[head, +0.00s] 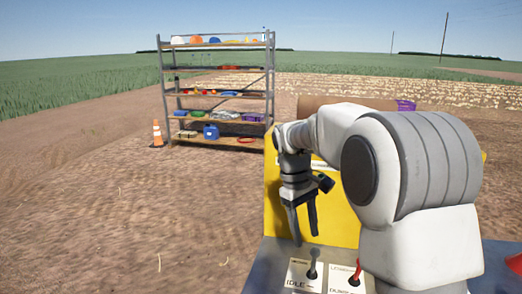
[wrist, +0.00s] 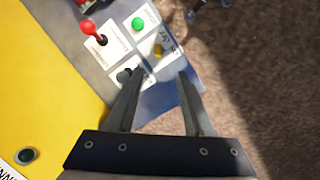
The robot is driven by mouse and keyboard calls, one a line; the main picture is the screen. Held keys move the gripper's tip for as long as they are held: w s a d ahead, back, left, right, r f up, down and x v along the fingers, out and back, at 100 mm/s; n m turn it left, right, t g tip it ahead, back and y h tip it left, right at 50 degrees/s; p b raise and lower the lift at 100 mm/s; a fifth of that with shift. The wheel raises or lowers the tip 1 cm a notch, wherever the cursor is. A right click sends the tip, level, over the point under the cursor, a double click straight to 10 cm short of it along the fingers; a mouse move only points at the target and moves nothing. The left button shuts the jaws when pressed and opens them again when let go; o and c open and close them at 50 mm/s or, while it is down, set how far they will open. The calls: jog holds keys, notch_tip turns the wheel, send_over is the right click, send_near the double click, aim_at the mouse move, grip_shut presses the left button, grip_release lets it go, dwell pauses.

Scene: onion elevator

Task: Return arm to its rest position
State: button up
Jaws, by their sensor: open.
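My gripper (head: 305,238) hangs at the end of my bent white arm, fingers pointing down above the control panel. It is open, with nothing between its fingers. It also shows in the wrist view (wrist: 160,75), where the two dark fingers stand apart over the panel. In the head view a black-knobbed lever (head: 312,271) on a white plate marked "IDLE" is just below the fingers. A red-handled lever (head: 356,272) stands to its right, partly near my arm. In the wrist view the black knob (wrist: 124,75) is beside the left fingertip; I cannot tell whether they touch.
A yellow machine housing (head: 340,222) stands behind the gripper. The wrist view shows a red knob (wrist: 88,28), a green button (wrist: 138,24) and bare soil at right. A loaded shelf rack (head: 217,133) and an orange cone (head: 157,134) stand far off. Open soil lies left.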

jog(key=s+d+r+m+t+y, duration=0.1)
jog(key=s+r+m+t, duration=0.1)
jog(key=s+r, duration=0.3)
jog(key=s+d+r+m+t, duration=0.1)
jog(key=s+r, duration=0.1)
jog(key=s, duration=0.5)
jog(key=s+d+f+m+t+y, duration=0.1)
jog(key=s+f+m+t, duration=0.1)
jog(key=s, duration=1.1)
jog(key=shift+d+m+t, duration=0.3)
jog(key=shift+m+t, duration=0.6)
jog(key=shift+m, duration=0.1)
